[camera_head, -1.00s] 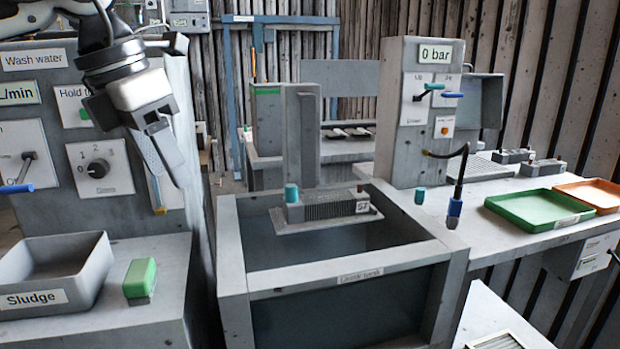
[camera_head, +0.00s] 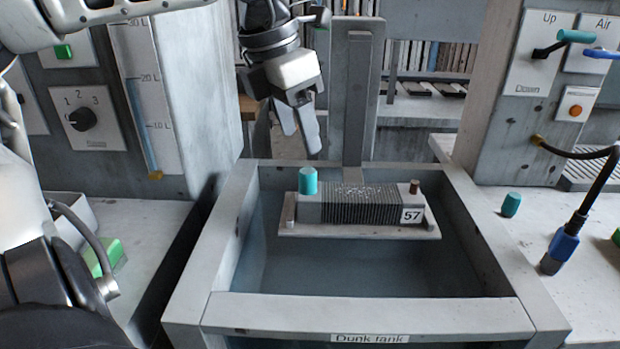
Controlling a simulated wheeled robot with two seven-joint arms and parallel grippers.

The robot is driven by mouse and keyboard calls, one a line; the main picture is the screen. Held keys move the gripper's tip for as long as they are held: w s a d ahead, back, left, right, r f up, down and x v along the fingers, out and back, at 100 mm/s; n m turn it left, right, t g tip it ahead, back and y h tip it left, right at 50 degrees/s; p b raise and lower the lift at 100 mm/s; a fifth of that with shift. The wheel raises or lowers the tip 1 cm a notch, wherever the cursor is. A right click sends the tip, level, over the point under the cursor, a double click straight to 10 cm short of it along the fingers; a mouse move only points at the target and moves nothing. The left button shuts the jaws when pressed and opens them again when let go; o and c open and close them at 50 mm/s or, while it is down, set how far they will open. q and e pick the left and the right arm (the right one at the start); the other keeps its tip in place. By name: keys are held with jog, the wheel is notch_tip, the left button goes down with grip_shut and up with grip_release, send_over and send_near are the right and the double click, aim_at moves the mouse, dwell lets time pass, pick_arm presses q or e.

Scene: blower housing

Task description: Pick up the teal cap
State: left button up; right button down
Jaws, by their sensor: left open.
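One teal cap (camera_head: 308,181) stands upright on the left end of the finned grey block (camera_head: 362,203) labelled 57. The block lies on a flat platform (camera_head: 310,230) inside the dunk tank (camera_head: 365,308). A second teal cap (camera_head: 511,205) stands on the bench right of the tank. My left gripper (camera_head: 303,138) is open and empty, fingers pointing down. In the picture it is just above the cap on the block, with a gap between them. My right gripper is not in view.
A blue-tipped hose nozzle (camera_head: 561,248) stands on the right bench. The control post (camera_head: 495,140) with levers rises behind it. A vertical column (camera_head: 357,95) stands behind the block. The tank's walls surround the platform. A green-topped block (camera_head: 104,257) is at left, partly behind my arm.

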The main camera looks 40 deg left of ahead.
aim_at(307, 170)
pick_arm(q)
jog(key=x, duration=0.2)
jog(key=shift+w+f, duration=0.1)
jog(key=shift+f, duration=0.3)
jog(key=x, duration=0.4)
jog(key=shift+s+d+f, duration=0.1)
jog(key=shift+s+f, duration=0.05)
jog(key=shift+s, duration=0.2)
jog(key=shift+w+f, duration=0.2)
jog(key=shift+f, duration=0.25)
jog(key=c, duration=1.1)
